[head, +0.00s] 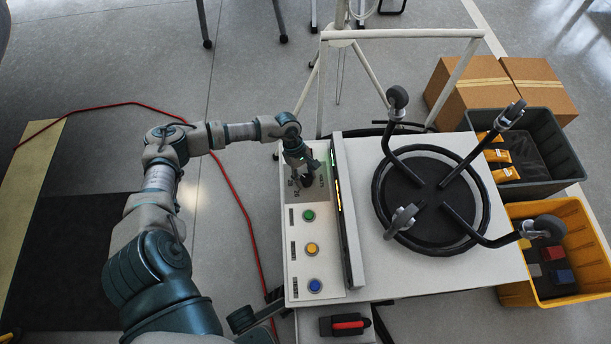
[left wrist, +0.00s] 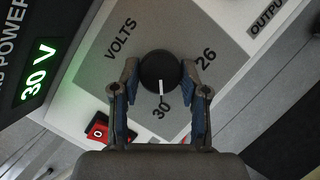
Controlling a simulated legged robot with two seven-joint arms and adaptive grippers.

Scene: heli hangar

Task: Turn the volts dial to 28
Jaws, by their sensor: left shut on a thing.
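The volts dial (left wrist: 157,72) is a round black knob with a white pointer line, on a grey plate marked VOLTS, 26 and 30. In the left wrist view its pointer aims at the 30 mark. The green display (left wrist: 38,77) beside it reads 30 V. My left gripper (left wrist: 161,66) is shut on the dial, one finger on each side. In the head view my left gripper (head: 304,172) is at the far end of the control panel (head: 296,265) and hides most of the dial.
Green (head: 308,215), yellow (head: 312,248) and blue (head: 314,285) buttons line the panel near my arm. A black round frame with casters (head: 467,240) lies to the right. A grey crate (head: 540,187) and a yellow crate (head: 520,293) stand farther right. A red cable (head: 232,185) runs across the floor.

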